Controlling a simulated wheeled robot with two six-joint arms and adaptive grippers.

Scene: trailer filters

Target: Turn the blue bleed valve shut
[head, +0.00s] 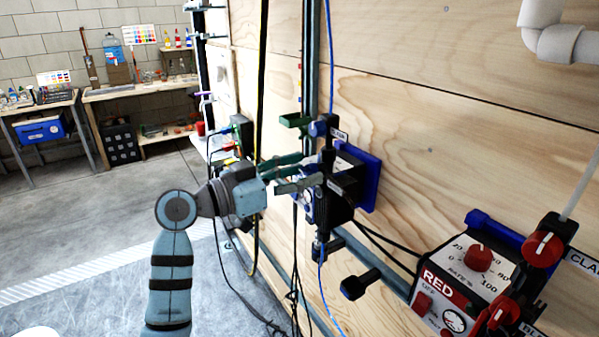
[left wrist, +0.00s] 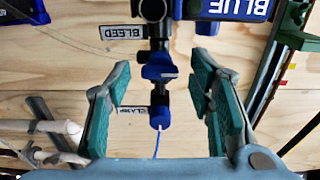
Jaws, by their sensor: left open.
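The blue bleed valve (left wrist: 160,73) shows in the left wrist view as a small blue handle with a pale stripe, by an upside-down BLEED label (left wrist: 122,32). My left gripper (head: 288,172) is open, and its green-padded fingers stand on either side of the valve, with gaps on both sides in the left wrist view. In the head view the fingers largely hide the valve. The blue clamp knob (left wrist: 160,116), with a blue tube, sits close by next to its CLAMP label; it also shows in the head view (head: 319,128). My right gripper is out of view.
The blue unit (head: 369,180) is mounted on the plywood wall. A RED unit (head: 463,284) with red knobs stands at the lower right. Cables hang under the blue unit, and a black fitting (head: 365,280) sticks out below. Benches stand far left; the floor between is clear.

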